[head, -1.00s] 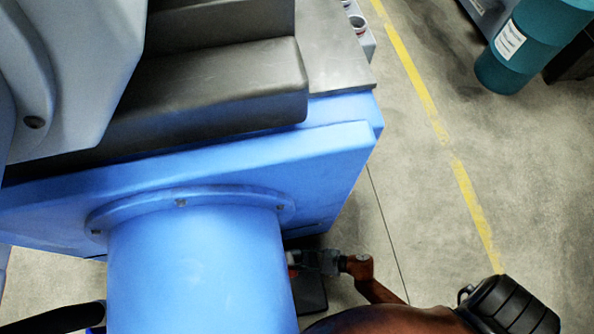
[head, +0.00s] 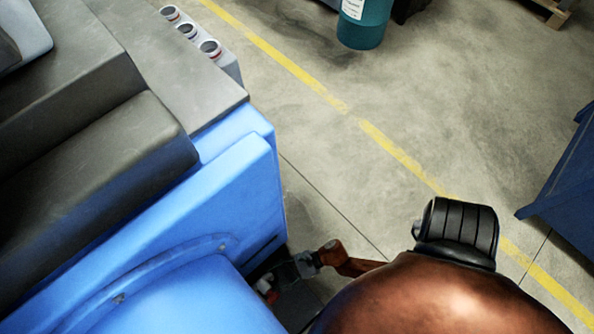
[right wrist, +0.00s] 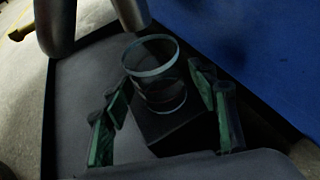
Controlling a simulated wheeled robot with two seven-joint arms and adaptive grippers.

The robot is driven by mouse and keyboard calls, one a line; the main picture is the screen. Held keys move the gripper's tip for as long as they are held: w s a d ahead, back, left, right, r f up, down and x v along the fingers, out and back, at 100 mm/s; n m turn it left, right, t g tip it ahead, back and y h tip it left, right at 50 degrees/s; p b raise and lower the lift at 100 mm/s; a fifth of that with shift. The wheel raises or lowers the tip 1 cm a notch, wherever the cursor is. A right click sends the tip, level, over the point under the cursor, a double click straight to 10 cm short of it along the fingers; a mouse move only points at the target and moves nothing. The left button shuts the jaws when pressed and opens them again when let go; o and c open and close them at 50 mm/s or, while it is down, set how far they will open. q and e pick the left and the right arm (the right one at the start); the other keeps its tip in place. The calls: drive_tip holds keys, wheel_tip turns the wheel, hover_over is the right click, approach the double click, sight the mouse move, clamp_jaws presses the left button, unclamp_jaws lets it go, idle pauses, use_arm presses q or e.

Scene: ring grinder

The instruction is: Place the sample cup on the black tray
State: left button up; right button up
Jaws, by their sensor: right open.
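In the right wrist view, the clear sample cup (right wrist: 157,85) with a pale rim stands upright between the green-padded fingers of my right gripper (right wrist: 160,112). The fingers are open, with gaps on both sides of the cup. The cup is over the dark tray (right wrist: 72,105); a darker square patch lies below it, and I cannot tell if this is a block or shadow. In the head view, my right gripper (head: 272,287) is low beside the blue machine, partly in shadow, and the cup cannot be made out there. My left gripper is not in view.
The blue machine (head: 215,195) with a grey top fills the left. Several small cups (head: 187,30) sit in a holder on its far edge. A teal drum (head: 364,22) and a dark blue container (head: 565,175) stand on the floor. Open floor lies between.

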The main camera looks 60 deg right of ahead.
drive_tip(key=s+d+r+m+t+h+p, duration=0.1)
drive_tip(key=s+d+r+m+h+p, duration=0.25)
drive_tip(key=d+m, duration=0.6)
drive_tip(key=s+d+r+m+t+h, duration=0.1)
drive_tip(key=s+d+r+m+h, duration=0.35)
drive_tip(key=m, duration=0.85)
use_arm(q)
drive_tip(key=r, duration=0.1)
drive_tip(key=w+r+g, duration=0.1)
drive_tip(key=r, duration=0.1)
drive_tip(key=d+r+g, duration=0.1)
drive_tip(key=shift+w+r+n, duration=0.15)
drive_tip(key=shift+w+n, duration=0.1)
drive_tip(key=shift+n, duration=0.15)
use_arm(e)
drive_tip(key=s+a+r+m+g, duration=0.1)
drive_tip(key=s+r+m+g, duration=0.1)
drive_tip(key=s+m, duration=0.4)
drive_tip(key=s+a+r+m+g+y, duration=0.1)
drive_tip(key=s+r+m, duration=0.4)
drive_tip(key=m, duration=1.1)
drive_tip(key=shift+s+a+r+g, duration=0.2)
drive_tip(key=shift+s+a+g, duration=0.5)
drive_tip(key=shift+a+g, duration=0.1)
